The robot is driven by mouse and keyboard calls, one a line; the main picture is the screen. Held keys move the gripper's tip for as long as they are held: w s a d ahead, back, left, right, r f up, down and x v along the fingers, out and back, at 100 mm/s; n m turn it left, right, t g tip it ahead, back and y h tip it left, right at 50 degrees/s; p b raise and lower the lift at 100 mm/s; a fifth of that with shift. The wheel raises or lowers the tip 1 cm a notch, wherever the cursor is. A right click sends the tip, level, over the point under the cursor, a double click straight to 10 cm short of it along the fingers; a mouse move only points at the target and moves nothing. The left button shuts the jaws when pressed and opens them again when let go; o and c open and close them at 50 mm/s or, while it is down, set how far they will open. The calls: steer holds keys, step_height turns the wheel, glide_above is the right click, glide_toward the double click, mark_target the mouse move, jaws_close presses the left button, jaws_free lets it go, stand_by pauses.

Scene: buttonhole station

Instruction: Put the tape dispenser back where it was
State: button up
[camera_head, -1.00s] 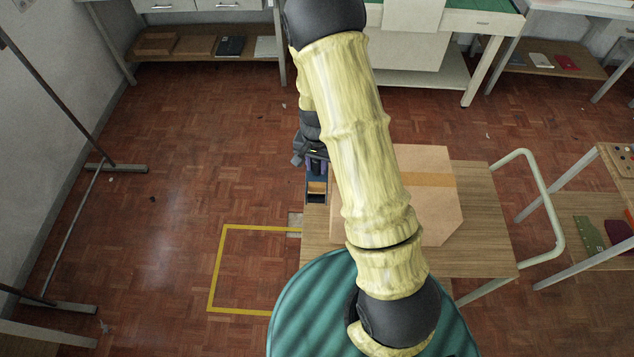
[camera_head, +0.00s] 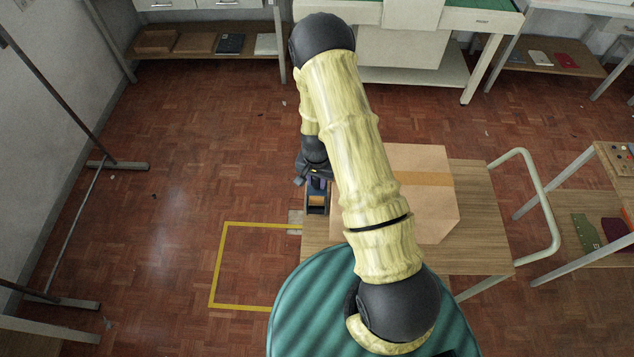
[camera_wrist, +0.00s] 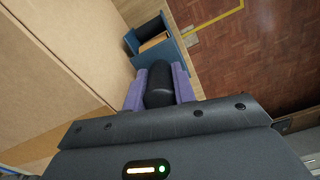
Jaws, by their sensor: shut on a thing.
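The tape dispenser (camera_head: 317,203) is dark blue with a tan part inside. It is at the left edge of the wooden table top (camera_head: 485,220), beside the cardboard box (camera_head: 425,200). My gripper (camera_head: 318,184) is at its far end in the head view. In the wrist view, my gripper's purple fingers (camera_wrist: 160,88) are shut on the black part of the tape dispenser (camera_wrist: 150,45), and its blue frame points away from me. My arm partly covers the box. I cannot tell whether the dispenser touches the table top.
The large cardboard box fills much of the table top, close to the dispenser's right. A yellow outline (camera_head: 216,265) marks the floor left of the table. A white tube handle (camera_head: 548,205) is at the table's right side. A teal round surface (camera_head: 310,305) is in front.

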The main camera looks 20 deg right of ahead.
step_height(320, 180, down, 2)
steer(key=shift+w+f, duration=0.1)
steer(key=shift+w, duration=0.05)
steer(key=shift+s, duration=0.2)
steer(key=o, duration=1)
step_height(320, 180, up, 11)
steer(key=b, duration=0.3)
steer(key=shift+w, duration=0.1)
steer(key=shift+r, duration=0.6)
